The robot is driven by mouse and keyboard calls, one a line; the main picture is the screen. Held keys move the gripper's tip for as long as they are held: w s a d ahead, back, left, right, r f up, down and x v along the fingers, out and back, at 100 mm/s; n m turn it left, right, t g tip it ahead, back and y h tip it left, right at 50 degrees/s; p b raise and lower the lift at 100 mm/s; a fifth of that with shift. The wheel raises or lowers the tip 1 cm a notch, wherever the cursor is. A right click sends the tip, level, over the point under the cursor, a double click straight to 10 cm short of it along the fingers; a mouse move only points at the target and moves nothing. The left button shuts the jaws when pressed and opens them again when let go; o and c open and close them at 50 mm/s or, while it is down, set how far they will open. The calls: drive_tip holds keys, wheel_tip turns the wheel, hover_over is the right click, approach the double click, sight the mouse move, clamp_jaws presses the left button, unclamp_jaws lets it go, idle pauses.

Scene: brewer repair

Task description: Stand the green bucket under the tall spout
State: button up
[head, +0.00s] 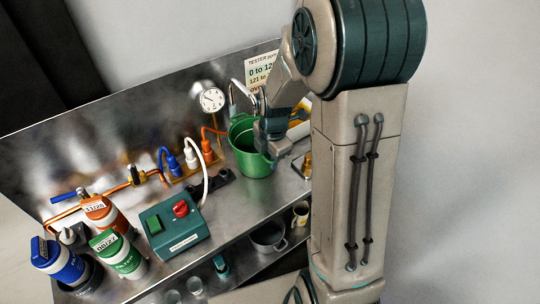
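The green bucket (246,155) is upright at the right part of the metal bench, and I cannot tell whether its base touches the bench. My gripper (275,148) is at the bucket's right rim, pointing down. Its fingertips are small and partly hidden, so I cannot tell whether they are closed on the rim. A curved chrome spout (236,88) rises just behind the bucket; its outlet is close above the bucket's back rim. My arm hides the area to the right of the bucket.
A green control box (174,230) with a red knob stands left of the bucket. Blue, white and orange plugs (191,158) sit behind it. Several labelled bottles (118,252) stand at the left. A gauge (213,99) is on the back panel. A metal pot (268,238) is on a lower shelf.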

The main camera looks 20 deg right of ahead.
drive_tip(key=shift+r, duration=0.1)
drive_tip(key=shift+r, duration=0.6)
wheel_tip(320, 180, up, 10)
drive_tip(key=s, duration=0.1)
drive_tip(key=s+a+r+m+t, duration=0.1)
drive_tip(key=s+r+m+t, duration=0.1)
drive_tip(key=s+m, duration=1.4)
drive_tip(key=shift+s+a+r+m, duration=0.2)
drive_tip(key=shift+r+m, duration=0.3)
drive_tip(key=shift+m, duration=2.3)
